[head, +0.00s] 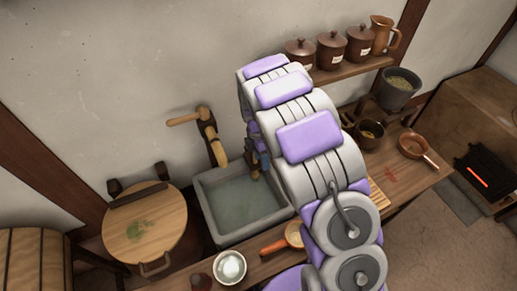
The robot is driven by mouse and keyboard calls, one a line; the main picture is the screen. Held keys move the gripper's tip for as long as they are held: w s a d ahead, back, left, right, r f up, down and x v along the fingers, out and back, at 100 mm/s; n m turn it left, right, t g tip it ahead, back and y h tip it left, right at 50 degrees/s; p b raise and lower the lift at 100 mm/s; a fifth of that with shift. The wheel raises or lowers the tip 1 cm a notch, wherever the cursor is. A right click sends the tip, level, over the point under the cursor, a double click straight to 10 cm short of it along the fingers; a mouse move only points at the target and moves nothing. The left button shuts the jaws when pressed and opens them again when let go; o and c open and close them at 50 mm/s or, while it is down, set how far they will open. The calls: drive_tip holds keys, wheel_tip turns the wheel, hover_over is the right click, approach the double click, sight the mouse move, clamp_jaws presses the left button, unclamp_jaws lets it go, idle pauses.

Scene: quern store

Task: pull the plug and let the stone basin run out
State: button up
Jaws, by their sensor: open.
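The grey stone basin (207,218) is set into the wooden counter and holds murky greenish water (243,205). My gripper (256,168) is open and points down over the basin's back right corner. No plug or drain shows clearly in the water.
A wooden spout with a handle (210,135) stands behind the basin. A round wooden lid (145,223) is at left. Jars (331,48) line the shelf; a copper pan (415,147) is at right.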

drive_tip(key=s, duration=0.2)
drive_tip(key=s+d, duration=0.1)
drive_tip(key=s, duration=0.1)
drive_tip(key=shift+s+r, duration=0.15)
idle(0.5)
drive_tip(key=s+d+r+m, duration=0.3)
drive_tip(key=s+r+m, duration=0.2)
drive_tip(key=s+r, duration=0.15)
drive_tip(key=s+d+r+m, duration=0.4)
drive_tip(key=s+r+m, duration=0.1)
drive_tip(key=r+m, duration=0.15)
drive_tip(key=s+d+r+m+b, duration=0.1)
drive_tip(key=s+r+m, duration=0.1)
drive_tip(key=s+m, duration=0.3)
drive_tip(key=s+d+r+m, duration=0.1)
drive_tip(key=s+r+m, duration=0.2)
drive_tip(key=s, duration=1.1)
drive_tip(key=m, duration=0.3)
drive_tip(key=shift+s+d+r+y+b, duration=0.2)
drive_tip(key=shift+s+d+y+b, duration=0.05)
drive_tip(key=shift+y+b, duration=0.15)
idle(3.0)
